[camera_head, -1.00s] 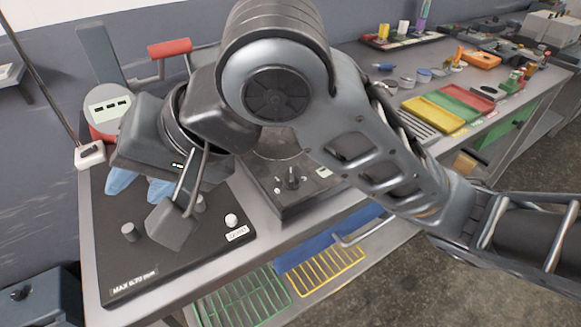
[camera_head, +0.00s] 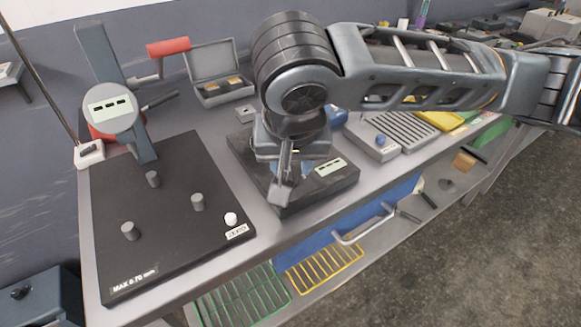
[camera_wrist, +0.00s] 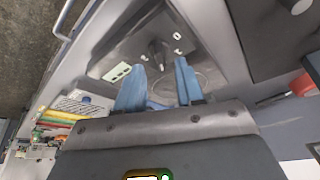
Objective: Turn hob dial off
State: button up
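The hob (camera_head: 248,158) is a dark, low box with a pale display, right of the black board. Its dial (camera_wrist: 157,50) stands on the panel beside the display in the wrist view, between two small white marks. My arm hides the dial in the head view. My gripper (camera_wrist: 160,88) has two blue fingers spread apart with nothing held between them. The dial shows beyond the gap between the fingertips, apart from them.
A black board (camera_head: 168,236) with several grey pegs and a white knob (camera_head: 231,219) lies left. A dial gauge stand (camera_head: 110,108) rises behind it. An open grey case (camera_head: 215,75) is at the back. A grey slatted unit (camera_head: 405,132) stands right of the hob.

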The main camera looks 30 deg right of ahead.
aim_at(290, 178)
jog(key=shift+x, duration=1.45)
jog(key=shift+c, duration=0.3)
grip_shut()
